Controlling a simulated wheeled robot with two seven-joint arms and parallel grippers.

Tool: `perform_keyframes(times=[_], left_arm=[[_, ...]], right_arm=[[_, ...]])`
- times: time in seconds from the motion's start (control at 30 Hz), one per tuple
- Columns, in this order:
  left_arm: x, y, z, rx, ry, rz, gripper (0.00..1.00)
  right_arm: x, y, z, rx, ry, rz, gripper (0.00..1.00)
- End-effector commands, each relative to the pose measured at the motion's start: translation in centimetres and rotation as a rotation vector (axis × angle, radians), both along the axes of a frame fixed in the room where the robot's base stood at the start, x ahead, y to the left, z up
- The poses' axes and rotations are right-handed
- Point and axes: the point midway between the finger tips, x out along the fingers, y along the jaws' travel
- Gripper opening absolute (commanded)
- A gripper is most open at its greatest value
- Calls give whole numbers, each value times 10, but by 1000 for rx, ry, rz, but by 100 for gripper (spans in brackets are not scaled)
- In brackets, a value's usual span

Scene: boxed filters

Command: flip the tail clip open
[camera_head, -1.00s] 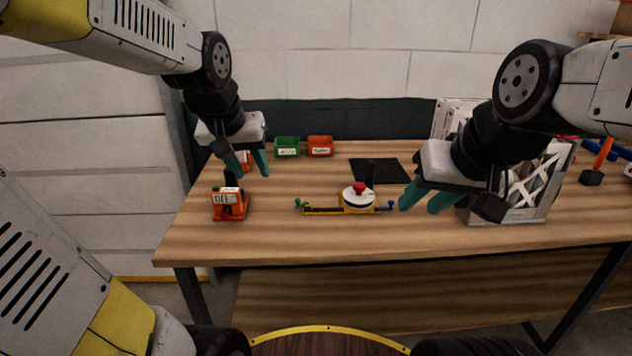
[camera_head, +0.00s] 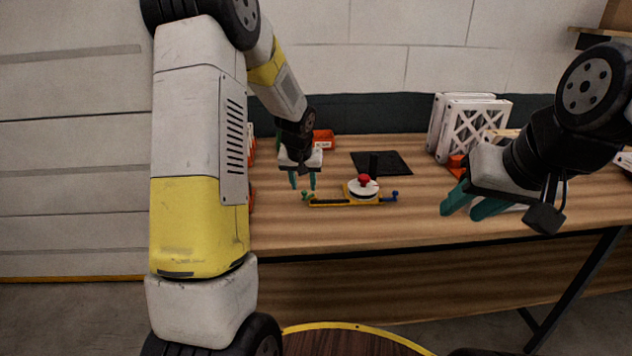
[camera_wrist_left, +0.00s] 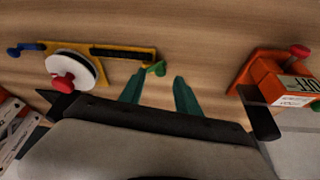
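A yellow fixture (camera_head: 335,203) lies on the table with a white disc (camera_head: 368,191) and red knob (camera_head: 364,180) on it. It has a green clip (camera_head: 306,196) at its left end and a blue clip (camera_head: 394,195) at its right end. I cannot tell which is the tail clip. My left gripper (camera_head: 303,187) is open and points down by the green clip. In the left wrist view the green clip (camera_wrist_left: 156,69) shows just beyond the gap between the fingertips, not gripped. My right gripper (camera_head: 459,215) is open and empty, right of the fixture.
An orange device (camera_wrist_left: 270,82) with a red knob stands beside the left gripper. A black mat (camera_head: 395,162) lies behind the fixture. White framed filters (camera_head: 470,125) stand at the back right. An orange bin (camera_head: 325,139) sits at the back. The table front is clear.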

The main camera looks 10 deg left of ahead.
Motion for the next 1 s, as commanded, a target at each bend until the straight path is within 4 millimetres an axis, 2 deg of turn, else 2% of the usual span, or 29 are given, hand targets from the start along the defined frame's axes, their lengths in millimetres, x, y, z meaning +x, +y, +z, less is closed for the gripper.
perform_keyframes(times=[0.03,0.2,0.5,0.53,0.7,0.73,1.0], left_arm=[[3,0,-8,0,2,0,39],[9,1,-22,0,0,0,39],[10,1,-25,0,-1,0,39],[10,1,-25,0,-1,0,37],[10,1,-24,0,-1,0,4],[10,1,-24,0,-1,0,0],[11,3,-25,-2,0,-25,0]], right_arm=[[0,0,0,0,0,0,36],[0,0,0,0,0,0,36],[0,0,0,0,0,0,36],[0,0,0,0,0,0,36],[0,0,0,0,0,0,36],[0,0,0,0,0,0,36],[0,0,0,0,0,0,36]])
